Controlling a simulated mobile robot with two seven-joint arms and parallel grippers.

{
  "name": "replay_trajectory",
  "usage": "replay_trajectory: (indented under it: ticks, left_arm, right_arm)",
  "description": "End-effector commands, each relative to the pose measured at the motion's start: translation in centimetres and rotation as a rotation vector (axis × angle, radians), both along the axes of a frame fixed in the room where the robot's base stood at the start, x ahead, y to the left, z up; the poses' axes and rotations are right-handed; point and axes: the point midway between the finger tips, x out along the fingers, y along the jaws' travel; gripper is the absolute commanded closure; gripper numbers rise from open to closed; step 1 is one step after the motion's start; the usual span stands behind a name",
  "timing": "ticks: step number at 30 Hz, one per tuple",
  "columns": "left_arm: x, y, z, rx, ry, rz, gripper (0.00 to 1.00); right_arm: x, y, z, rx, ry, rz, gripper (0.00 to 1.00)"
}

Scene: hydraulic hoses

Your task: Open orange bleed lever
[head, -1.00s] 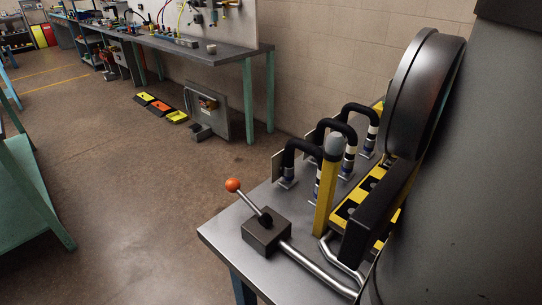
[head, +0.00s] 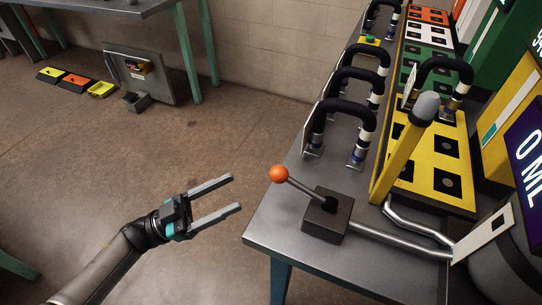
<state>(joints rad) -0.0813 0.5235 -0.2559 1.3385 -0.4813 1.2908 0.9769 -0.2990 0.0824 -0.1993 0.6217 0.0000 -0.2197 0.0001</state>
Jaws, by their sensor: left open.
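The bleed lever is a thin metal rod with an orange ball knob (head: 279,174) at its end. It rises tilted to the left from a dark square valve block (head: 326,214) near the table's front left corner. A metal pipe (head: 400,240) runs from the block to the right. My left gripper (head: 236,192) is open and empty, left of the orange knob and apart from it. Its two fingers point right toward the knob. My right gripper is not in view.
A yellow post lever with a grey tip (head: 405,150) stands right of the block. Behind are black looped hoses (head: 345,110) and a yellow panel (head: 432,160) with dark sockets. A grey cabinet and coloured bins (head: 70,80) lie on the floor at the back left.

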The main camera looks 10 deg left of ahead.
Motion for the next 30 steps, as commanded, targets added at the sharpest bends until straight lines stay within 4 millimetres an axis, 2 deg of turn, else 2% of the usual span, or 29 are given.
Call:
replay_trajectory:
  ticks: [5, 11, 24, 30]
  left_arm:
    - [-1.5, -0.6, 1.7, -0.012, -0.036, -0.111, 0.29]
    - [-1.1, -2.5, 2.8, -0.016, -0.039, -0.120, 0.29]
    - [1.3, -10.7, 6.3, -0.017, -0.038, -0.115, 0.29]
    - [2.1, -13.1, 7.2, -0.015, -0.037, -0.114, 0.29]
  right_arm:
    - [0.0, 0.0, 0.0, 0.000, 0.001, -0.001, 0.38]
    - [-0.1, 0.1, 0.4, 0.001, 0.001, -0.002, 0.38]
    - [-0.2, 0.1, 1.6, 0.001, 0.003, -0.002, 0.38]
    - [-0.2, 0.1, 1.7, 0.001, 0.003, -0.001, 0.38]
